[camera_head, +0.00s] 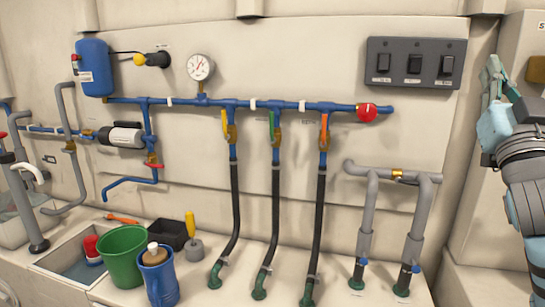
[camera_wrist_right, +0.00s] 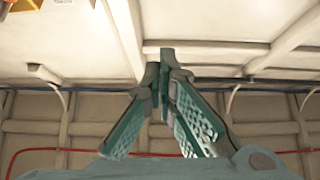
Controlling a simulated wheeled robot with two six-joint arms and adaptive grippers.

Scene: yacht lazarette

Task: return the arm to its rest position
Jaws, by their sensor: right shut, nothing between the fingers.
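My right gripper (camera_head: 492,82) is at the right edge of the head view, raised and pointing up, with part of its arm cut off by the frame. It is beside the wall panel and apart from the pipes and switches. In the right wrist view its two teal fingers (camera_wrist_right: 163,72) meet at the tips, shut with nothing between them. Behind them are a pale ceiling and beams. My left gripper is not in view.
A switch panel (camera_head: 415,63) is on the wall left of my right gripper. Grey pipes (camera_head: 371,205) stand below it. Blue piping (camera_head: 270,106) with valves runs along the wall. A green bucket (camera_head: 123,257) and a blue jug (camera_head: 158,281) stand at lower left.

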